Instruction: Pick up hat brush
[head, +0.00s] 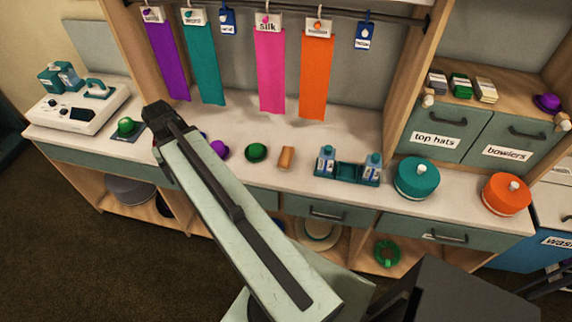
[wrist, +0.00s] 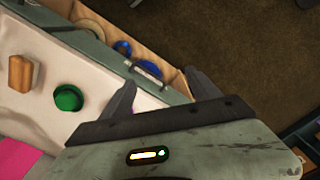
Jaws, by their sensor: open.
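A small tan wooden block that looks like the hat brush (head: 286,158) lies on the pale counter, right of a small green hat (head: 256,152). In the wrist view the brush (wrist: 20,73) is at the far left, with the green hat (wrist: 68,98) between it and my gripper (wrist: 160,85). My gripper is open and empty, its two fingers apart over the counter's front edge and an open shelf below. In the head view the end of my arm (head: 158,115) is well left of the brush, and its fingers cannot be made out.
A purple hat (head: 219,149) sits partly behind my arm. A blue-and-white bottle stand (head: 350,171), a teal hatbox (head: 416,178) and an orange hatbox (head: 506,194) stand right of the brush. Coloured cloths, such as a pink one (head: 270,70), hang behind.

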